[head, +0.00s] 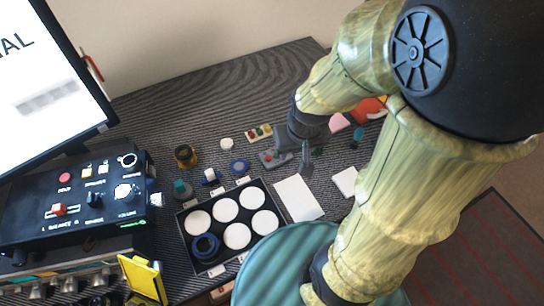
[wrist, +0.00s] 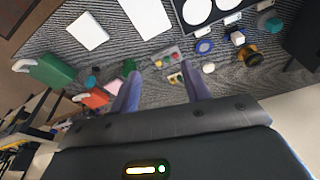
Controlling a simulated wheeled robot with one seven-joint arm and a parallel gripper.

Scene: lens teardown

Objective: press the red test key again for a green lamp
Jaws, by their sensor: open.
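A small grey box (head: 268,159) with a small reddish spot on top lies on the striped mat, just left of my gripper. It also shows in the wrist view (wrist: 167,55), beyond and between my fingertips. Which of these carries the test key is too small to tell, and no lit green lamp can be made out. My gripper (head: 294,157) is open and empty above the mat; its fingers also show in the wrist view (wrist: 160,72).
A black tray (head: 217,268) with white discs and a dark ring stands in front. White cards (head: 298,198) lie right of it. A black control panel (head: 75,196) and a monitor (head: 50,80) are at left. Blue ring (head: 239,167) and small jars are close by.

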